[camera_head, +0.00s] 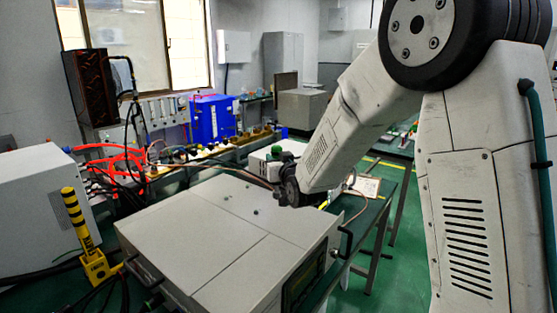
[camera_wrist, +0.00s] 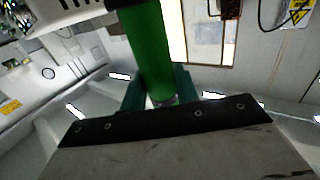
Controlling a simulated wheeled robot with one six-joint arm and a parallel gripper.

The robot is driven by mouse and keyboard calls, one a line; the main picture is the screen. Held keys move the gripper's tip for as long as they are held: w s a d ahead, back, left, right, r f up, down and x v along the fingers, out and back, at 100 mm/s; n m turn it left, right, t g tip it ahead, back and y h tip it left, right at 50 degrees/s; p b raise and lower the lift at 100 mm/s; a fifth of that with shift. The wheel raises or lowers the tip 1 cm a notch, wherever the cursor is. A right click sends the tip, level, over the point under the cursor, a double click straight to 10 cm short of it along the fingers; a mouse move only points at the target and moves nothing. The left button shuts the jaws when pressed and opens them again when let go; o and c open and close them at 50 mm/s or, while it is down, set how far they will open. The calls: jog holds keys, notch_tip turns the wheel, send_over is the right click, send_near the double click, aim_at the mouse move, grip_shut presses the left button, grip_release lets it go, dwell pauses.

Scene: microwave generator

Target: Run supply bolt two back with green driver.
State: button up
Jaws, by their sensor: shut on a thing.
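The green driver is a smooth green cylinder (camera_wrist: 150,52) running up between the teal fingers of my gripper (camera_wrist: 158,92) in the wrist view. My gripper is shut on it. In the head view, a small bit of the green driver (camera_head: 276,151) shows beside my dark wrist, above the far right part of a large grey cabinet (camera_head: 200,225). Small dark spots, perhaps bolts, show on the cabinet top. I cannot tell which is supply bolt two. The driver's working tip is not clear in either view.
A bench with a blue unit (camera_head: 213,117), red cables (camera_head: 115,160) and brass parts runs along the back left. A yellow-black striped post (camera_head: 77,219) stands left of the cabinet. Green floor shows at right.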

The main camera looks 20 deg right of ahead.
jog(key=shift+r, duration=4.5)
